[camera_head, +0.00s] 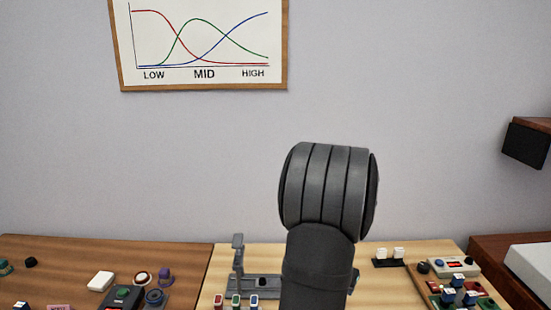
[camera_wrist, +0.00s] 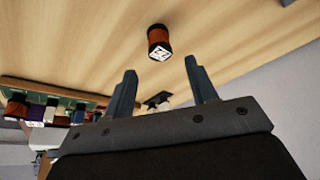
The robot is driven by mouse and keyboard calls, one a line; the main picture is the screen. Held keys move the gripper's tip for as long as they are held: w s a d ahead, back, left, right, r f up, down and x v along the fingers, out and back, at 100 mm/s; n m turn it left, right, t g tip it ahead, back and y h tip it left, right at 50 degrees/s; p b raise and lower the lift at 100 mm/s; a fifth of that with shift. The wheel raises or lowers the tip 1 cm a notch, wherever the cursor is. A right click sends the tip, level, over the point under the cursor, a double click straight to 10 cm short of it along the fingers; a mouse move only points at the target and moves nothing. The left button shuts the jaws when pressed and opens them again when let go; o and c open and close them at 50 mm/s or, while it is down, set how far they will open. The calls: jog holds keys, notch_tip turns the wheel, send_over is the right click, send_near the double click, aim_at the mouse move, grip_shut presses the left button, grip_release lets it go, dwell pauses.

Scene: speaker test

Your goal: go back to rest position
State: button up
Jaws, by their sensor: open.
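My gripper (camera_wrist: 160,88) shows in the wrist view with its two grey fingers spread apart and nothing between them. A small copper-brown cylinder with a black base and a white printed label (camera_wrist: 159,42) is on the light wood table, beyond the fingertips and apart from them. In the head view my dark grey arm rises in front of the table and hides part of it. The gripper itself cannot be made out there.
A grey stand (camera_head: 238,262) and several small coloured parts are left of my arm. Two white-topped pieces (camera_head: 390,256) and a red-and-green board (camera_head: 462,293) with components are at right. A brown table (camera_head: 60,262) holds more parts. A framed chart (camera_head: 203,85) hangs behind.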

jog(key=v, duration=0.5)
jog(key=x, duration=1.2)
jog(key=shift+f, duration=0.2)
notch_tip(320, 180, up, 4)
jog(key=shift+r, duration=0.2)
jog(key=s+d+r, duration=0.7)
jog(key=s, duration=0.2)
jog(key=w+a+f+n+y, duration=0.1)
jog(key=w+a+f+n, duration=0.1)
jog(key=a, duration=0.7)
jog(key=w+a+f+n, duration=0.2)
jog(key=w+a, duration=0.3)
jog(key=a, duration=0.4)
jog(key=w+a+f+n+y, duration=0.1)
jog(key=w+a+f+n, duration=0.2)
jog(key=a, duration=0.6)
jog(key=shift+w+f+t+y, duration=0.25)
jog(key=shift+f+t+y, duration=0.05)
jog(key=shift+f, duration=0.55)
jog(key=shift+w+a+r, duration=0.2)
jog(key=shift+w, duration=0.5)
jog(key=shift+w+a+r+n, duration=0.1)
jog(key=shift+w+r+n, duration=0.05)
jog(key=shift+w+n, duration=0.15)
jog(key=shift+o, duration=0.5)
